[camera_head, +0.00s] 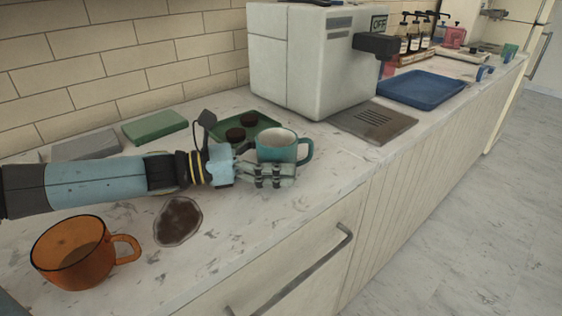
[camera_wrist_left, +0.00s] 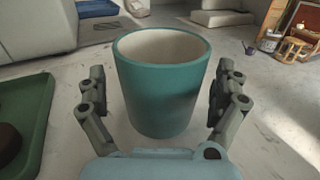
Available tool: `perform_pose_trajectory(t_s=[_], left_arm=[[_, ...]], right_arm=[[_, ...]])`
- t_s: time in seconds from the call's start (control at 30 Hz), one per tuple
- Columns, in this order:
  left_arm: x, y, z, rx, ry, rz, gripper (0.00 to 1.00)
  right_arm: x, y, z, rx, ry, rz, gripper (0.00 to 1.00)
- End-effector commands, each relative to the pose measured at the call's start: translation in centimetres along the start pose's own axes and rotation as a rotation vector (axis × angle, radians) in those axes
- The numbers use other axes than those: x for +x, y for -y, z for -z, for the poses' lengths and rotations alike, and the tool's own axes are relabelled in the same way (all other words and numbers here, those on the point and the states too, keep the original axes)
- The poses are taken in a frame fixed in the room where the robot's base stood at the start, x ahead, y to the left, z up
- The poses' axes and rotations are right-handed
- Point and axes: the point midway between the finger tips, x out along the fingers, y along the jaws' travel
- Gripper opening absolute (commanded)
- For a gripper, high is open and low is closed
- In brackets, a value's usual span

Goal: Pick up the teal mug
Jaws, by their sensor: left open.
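The teal mug (camera_head: 284,148) stands upright on the marble counter, with its handle toward the right in the head view. It also shows in the left wrist view (camera_wrist_left: 163,90), upright between the fingers. My left gripper (camera_head: 270,172) reaches in from the left and is open, with one finger on each side of the mug. In the left wrist view, a gap shows between the mug and each finger of the gripper (camera_wrist_left: 160,103). The handle is hidden in the wrist view. My right gripper is not in view.
A dark green tray (camera_head: 262,124) with brown round items is close behind the mug. A coffee machine (camera_head: 300,65) and drip grate (camera_head: 372,122) stand beyond. An orange mug (camera_head: 75,255) and a brown spill (camera_head: 178,220) are nearer. The counter's front edge is close.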

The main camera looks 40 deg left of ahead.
Motion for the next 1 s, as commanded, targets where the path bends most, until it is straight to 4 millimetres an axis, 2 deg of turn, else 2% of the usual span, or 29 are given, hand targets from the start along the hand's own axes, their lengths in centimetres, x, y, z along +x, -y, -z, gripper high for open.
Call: perform_pose_trajectory(t_s=[0.17,0.2,0.73,1.0], left_arm=[[0.05,0.01,-0.04,-0.001,0.0,0.0,0.99],[0.04,0.01,-0.04,-0.001,0.0,0.0,0.97],[0.0,0.02,-0.02,0.0,0.0,0.001,0.27],[0.02,0.02,-0.21,0.0,0.001,0.002,0.26]], right_arm=[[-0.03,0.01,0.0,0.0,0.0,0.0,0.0],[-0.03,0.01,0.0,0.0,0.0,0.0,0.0],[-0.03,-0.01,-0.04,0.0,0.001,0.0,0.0],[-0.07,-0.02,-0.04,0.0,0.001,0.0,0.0]])
